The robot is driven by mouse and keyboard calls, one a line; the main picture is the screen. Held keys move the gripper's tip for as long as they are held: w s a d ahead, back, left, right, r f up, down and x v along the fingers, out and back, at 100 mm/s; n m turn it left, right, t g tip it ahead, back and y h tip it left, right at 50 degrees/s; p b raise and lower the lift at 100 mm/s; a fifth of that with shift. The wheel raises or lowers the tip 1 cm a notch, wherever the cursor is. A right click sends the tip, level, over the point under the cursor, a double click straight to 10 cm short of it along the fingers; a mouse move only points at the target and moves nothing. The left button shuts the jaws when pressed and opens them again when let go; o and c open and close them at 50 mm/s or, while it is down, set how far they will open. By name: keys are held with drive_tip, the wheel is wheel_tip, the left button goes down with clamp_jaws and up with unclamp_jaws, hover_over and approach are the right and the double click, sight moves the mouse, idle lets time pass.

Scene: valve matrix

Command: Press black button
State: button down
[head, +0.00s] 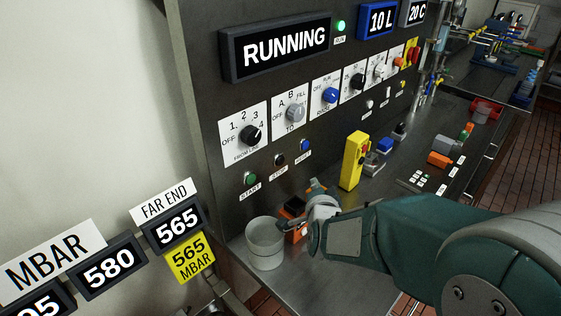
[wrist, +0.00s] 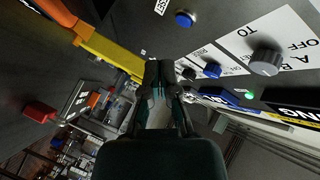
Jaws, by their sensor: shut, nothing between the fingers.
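The black button (head: 279,160), labelled STOP, is on the dark panel in the head view, between the green START button (head: 250,178) and the blue RESET button (head: 304,145). I cannot make out the black button in the wrist view, where the blue button (wrist: 184,19) shows at the top. My gripper (wrist: 158,72) is shut and empty, its fingers together in the middle of the wrist view. In the head view it is at the end of my arm, below and to the right of the black button and apart from it; its fingertips are hard to make out there.
A yellow box (head: 354,160) stands on the bench to the right of my gripper; its yellow edge (wrist: 110,52) crosses the wrist view. A grey cup (head: 265,245) stands at the bench's left end. Rotary knobs (head: 251,135) line the panel above the buttons.

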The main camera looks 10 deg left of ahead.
sight(285, 159)
idle(0.3)
drive_tip(key=shift+w+a, duration=0.75)
drive_tip(key=shift+a, duration=0.5)
drive_tip(key=shift+w+a, duration=0.75)
drive_tip(key=shift+a, duration=0.55)
drive_tip(key=shift+w+a, duration=0.75)
drive_tip(key=shift+a, duration=0.5)
drive_tip(key=shift+w+a+r, duration=0.15)
drive_tip(key=shift+a, duration=0.15)
drive_tip(key=shift+w+a, duration=0.25)
drive_tip(key=shift+a, duration=0.1)
drive_tip(key=shift+d, duration=0.1)
drive_tip(key=shift+s+d, duration=0.45)
drive_tip(key=shift+d, duration=0.2)
drive_tip(key=shift+s+d, duration=0.45)
drive_tip(key=shift+d, duration=0.25)
drive_tip(key=shift+s+d, duration=0.4)
drive_tip(key=shift+d, duration=0.35)
drive_tip(key=shift+s+d, duration=0.45)
drive_tip(key=shift+d, duration=0.25)
